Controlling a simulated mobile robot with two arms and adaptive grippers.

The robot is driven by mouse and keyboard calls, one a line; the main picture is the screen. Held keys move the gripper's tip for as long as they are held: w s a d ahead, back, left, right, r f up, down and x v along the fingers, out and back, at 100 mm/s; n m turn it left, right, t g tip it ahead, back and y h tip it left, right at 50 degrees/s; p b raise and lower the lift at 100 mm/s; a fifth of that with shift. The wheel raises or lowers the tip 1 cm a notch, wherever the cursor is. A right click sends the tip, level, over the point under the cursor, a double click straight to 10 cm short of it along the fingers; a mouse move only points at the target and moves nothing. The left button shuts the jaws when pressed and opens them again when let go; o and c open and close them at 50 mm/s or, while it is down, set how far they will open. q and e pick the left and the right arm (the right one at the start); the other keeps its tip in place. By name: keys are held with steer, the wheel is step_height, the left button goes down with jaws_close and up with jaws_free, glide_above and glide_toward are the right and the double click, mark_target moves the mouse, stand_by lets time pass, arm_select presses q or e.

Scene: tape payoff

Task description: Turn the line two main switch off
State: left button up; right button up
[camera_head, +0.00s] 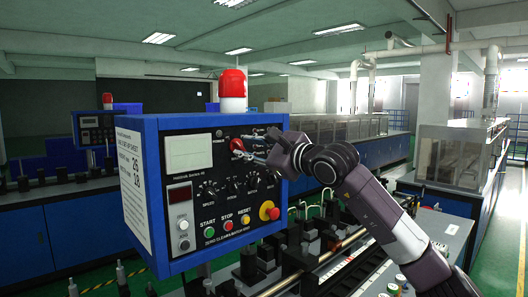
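A blue control box (146,190) with a black front panel stands close in the middle of the view. A red rotary switch (237,146) sits at the upper right of its panel; I cannot read its marked position. My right gripper (250,147) comes in from the right. Its two fingers look apart, one above the other, with their tips at the right side of the red switch. I cannot tell whether they touch it. No line number is readable on the box. My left gripper is not in view.
The panel also carries black knobs (207,188), green START (208,225) and red STOP (227,220) buttons, and a red-and-yellow emergency button (269,211). A red beacon (232,89) tops the box. A similar box (98,130) stands farther left. Machine parts (330,262) lie below my arm.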

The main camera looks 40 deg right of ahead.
steer(key=s, duration=1)
steer(key=shift+s+d, duration=0.15)
steer(key=shift+d, duration=0.2)
